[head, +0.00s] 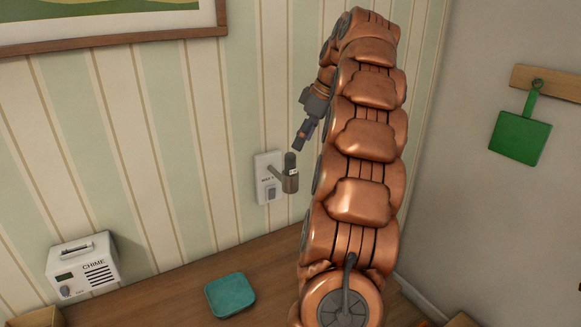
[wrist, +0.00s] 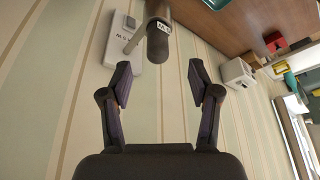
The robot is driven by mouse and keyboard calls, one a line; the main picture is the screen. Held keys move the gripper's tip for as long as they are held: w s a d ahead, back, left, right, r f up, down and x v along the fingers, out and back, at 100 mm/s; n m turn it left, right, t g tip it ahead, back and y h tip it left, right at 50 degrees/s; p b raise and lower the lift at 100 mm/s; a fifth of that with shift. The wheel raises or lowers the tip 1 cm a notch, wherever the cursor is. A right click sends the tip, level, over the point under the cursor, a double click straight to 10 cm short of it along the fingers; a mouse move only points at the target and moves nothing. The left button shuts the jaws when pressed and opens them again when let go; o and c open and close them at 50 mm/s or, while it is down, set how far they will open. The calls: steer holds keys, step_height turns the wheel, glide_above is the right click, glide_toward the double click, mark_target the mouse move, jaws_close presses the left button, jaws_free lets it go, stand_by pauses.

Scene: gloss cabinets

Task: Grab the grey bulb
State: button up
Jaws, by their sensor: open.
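The grey bulb (head: 290,162) stands upright in a brownish metal holder (head: 290,183) on an arm from a white wall plate (head: 265,178). In the wrist view the dark grey bulb (wrist: 158,48) points toward my gripper, its rounded end between the lines of the two fingers, near the tips. My gripper (head: 299,144) is just above the bulb in the head view, tilted down to the left. In the wrist view my gripper (wrist: 160,76) is open, with nothing held and a clear gap on both sides of the bulb.
The wall plate has a grey switch (head: 271,193) and small lettering. Below is a wooden surface (head: 170,290) with a white chime box (head: 83,267) and a teal flat item (head: 230,294). A green board (head: 520,138) hangs on the right wall. A framed picture (head: 110,25) hangs at upper left.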

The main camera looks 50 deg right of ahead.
mark_target(292, 153)
steer(key=shift+p+x, duration=0.35)
steer(key=shift+x, duration=0.85)
steer(key=shift+w+a+f+p, duration=0.15)
steer(key=shift+w+f+p, duration=0.45)
steer(key=shift+f, duration=0.15)
steer(key=shift+w+a+f+p, duration=0.15)
steer(key=shift+w+f+p, duration=0.5)
steer(key=shift+f, duration=0.15)
steer(key=shift+w+a+f, duration=0.1)
steer(key=shift+w+f, duration=0.1)
steer(key=shift+f, duration=0.5)
steer(key=c, duration=1.1)
steer(key=shift+r, duration=0.1)
